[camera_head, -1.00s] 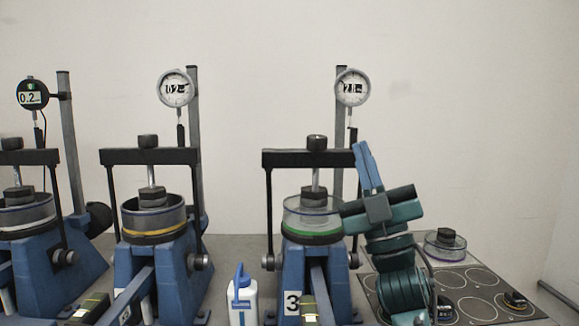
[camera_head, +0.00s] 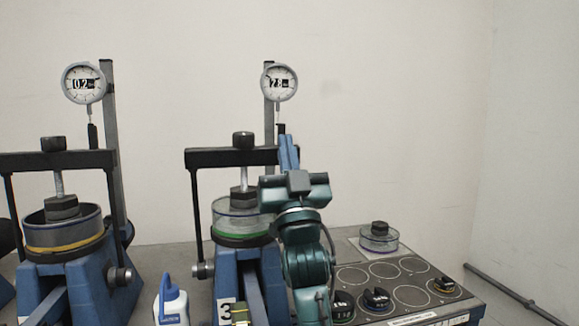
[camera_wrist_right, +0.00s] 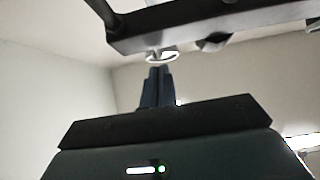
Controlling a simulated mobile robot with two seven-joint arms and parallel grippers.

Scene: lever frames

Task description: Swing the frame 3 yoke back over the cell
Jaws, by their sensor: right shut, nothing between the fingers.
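The frame 3 yoke (camera_head: 230,157) is a black crossbar with side rods and a central screw (camera_head: 243,142). In the head view it stands upright over the cell (camera_head: 237,222), a clear ring with a green band. The "3" label (camera_head: 226,312) is on the blue stand below. My right gripper (camera_head: 288,148) is shut and empty, fingers pointing up, at the right end of the crossbar. Whether it touches the bar is unclear. In the right wrist view, the shut fingers (camera_wrist_right: 156,86) point toward a dark bar (camera_wrist_right: 210,22). My left gripper is out of view.
A dial gauge (camera_head: 279,82) on a grey post stands behind the yoke. Another frame with a yellow-banded cell (camera_head: 64,230) is at left. A tray with ring marks (camera_head: 412,294) and a clear ring (camera_head: 379,239) lies right.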

